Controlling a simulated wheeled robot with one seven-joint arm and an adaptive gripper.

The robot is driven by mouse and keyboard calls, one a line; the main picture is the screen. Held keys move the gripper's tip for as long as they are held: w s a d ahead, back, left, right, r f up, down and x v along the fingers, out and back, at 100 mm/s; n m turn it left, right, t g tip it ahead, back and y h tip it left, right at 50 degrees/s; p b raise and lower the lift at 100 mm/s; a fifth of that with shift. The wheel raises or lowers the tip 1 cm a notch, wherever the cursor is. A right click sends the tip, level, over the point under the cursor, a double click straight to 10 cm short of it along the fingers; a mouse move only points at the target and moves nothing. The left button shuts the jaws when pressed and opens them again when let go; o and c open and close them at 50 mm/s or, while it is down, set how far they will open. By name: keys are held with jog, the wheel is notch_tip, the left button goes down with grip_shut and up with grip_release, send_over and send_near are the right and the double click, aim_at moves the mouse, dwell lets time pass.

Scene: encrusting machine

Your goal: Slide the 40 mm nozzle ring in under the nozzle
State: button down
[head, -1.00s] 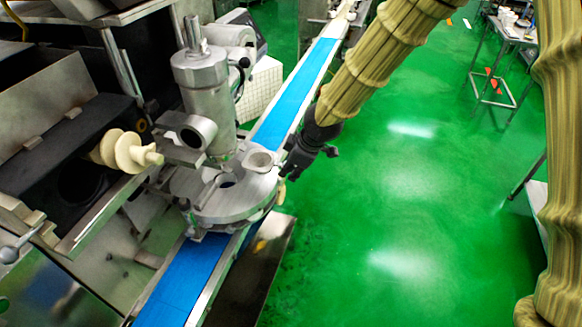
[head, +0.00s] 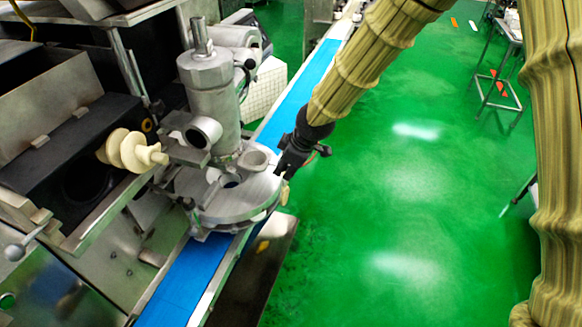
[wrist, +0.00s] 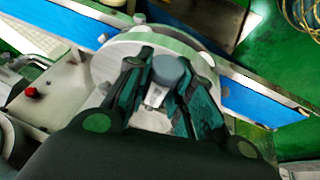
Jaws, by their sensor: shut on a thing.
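The nozzle ring (head: 257,159) is a pale metal ring above the round metal plate (head: 240,207) of the machine. The nozzle is the lower end of the upright steel cylinder (head: 214,105), just left of the ring. The ring is beside the cylinder's foot, not clearly under it. My gripper (head: 279,170) comes in from the right and is shut at the ring's right side. In the wrist view my gripper (wrist: 168,62) has its dark fingers on either side of a grey round piece (wrist: 171,70). The fingers hide part of it. Contact with the plate cannot be told.
A blue conveyor belt (head: 180,283) runs under the round plate and on behind it (head: 297,95). A cream screw-shaped part (head: 130,150) sticks out at the left. A metal table (head: 500,70) stands at the back right.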

aim_at(254, 158)
jog(key=shift+w+a, duration=0.2)
jog(key=shift+a, duration=0.35)
jog(key=shift+w+a, duration=0.15)
jog(key=shift+a, duration=0.35)
jog(key=shift+w+a+p, duration=0.2)
jog(key=shift+w+a, duration=0.2)
jog(key=shift+a, duration=0.85)
jog(key=shift+w+a+p, duration=0.2)
jog(key=shift+w+a, duration=0.25)
jog(key=shift+a, duration=0.8)
jog(key=shift+w+a+p, duration=0.2)
jog(key=shift+w+a, duration=0.2)
jog(key=shift+a, duration=0.85)
jog(key=c, duration=1.2)
grip_release()
jog(key=shift+o, duration=0.6)
jog(key=shift+o, duration=0.6)
jog(key=shift+d+r, duration=0.1)
